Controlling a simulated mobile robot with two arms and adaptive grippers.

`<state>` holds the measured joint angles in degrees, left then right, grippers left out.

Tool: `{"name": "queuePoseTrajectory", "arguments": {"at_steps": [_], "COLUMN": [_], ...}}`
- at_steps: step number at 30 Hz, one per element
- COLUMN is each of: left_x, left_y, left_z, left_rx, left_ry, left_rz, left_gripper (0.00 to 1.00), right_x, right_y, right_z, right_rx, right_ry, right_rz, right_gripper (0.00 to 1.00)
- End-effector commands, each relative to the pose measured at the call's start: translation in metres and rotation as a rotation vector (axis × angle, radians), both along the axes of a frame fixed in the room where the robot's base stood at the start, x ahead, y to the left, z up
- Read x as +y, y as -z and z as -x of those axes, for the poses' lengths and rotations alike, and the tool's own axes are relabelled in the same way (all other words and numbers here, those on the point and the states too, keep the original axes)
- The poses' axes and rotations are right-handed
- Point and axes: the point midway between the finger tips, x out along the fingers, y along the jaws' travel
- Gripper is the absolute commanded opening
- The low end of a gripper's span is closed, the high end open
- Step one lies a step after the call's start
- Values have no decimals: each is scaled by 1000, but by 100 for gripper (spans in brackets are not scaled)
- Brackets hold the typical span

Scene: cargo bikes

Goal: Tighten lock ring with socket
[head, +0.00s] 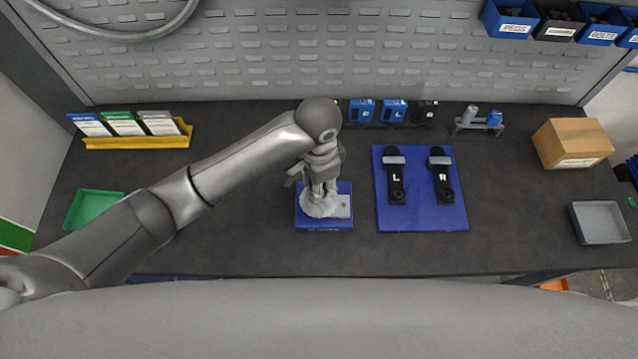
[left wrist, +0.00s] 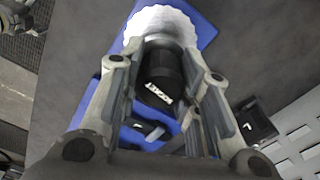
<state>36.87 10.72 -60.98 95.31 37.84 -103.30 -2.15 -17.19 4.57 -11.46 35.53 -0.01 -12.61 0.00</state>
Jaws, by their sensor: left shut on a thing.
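My left gripper (head: 322,188) points down over a blue base (head: 318,225) at the middle of the bench. In the left wrist view its fingers (left wrist: 162,72) are shut on the sides of a black cylinder marked SOCKET (left wrist: 161,80), the socket. A pale, scalloped lock ring (head: 315,207) lies on the blue base below the fingers. The lock ring also shows in the left wrist view (left wrist: 158,20), beyond the socket's end. The socket overlaps the ring in that view. I cannot tell whether they touch. My right gripper is not in view.
A blue board (head: 421,220) with two black parts marked L (head: 396,180) and R (head: 442,180) lies to the right. Small blue and black blocks (head: 394,110) stand behind. A green tray (head: 92,207) lies left; a cardboard box (head: 572,143) and grey tray (head: 599,222) lie right.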

Motion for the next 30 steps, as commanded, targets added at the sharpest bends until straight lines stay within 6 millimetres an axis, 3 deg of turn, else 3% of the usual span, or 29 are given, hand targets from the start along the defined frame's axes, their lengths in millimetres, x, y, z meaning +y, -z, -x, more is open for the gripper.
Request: {"name": "queuePoseTrajectory", "arguments": {"at_steps": [8, 30], "left_x": [0, 0], "left_y": [1, -22], "left_z": [1, 0], "left_rx": [3, 1], "left_ry": [-5, -6], "left_rz": [-2, 0], "left_gripper": [0, 0], "right_x": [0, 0], "right_y": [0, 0], "right_z": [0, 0], "right_rx": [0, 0], "right_ry": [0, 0], "right_rz": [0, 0], "right_gripper": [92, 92]}}
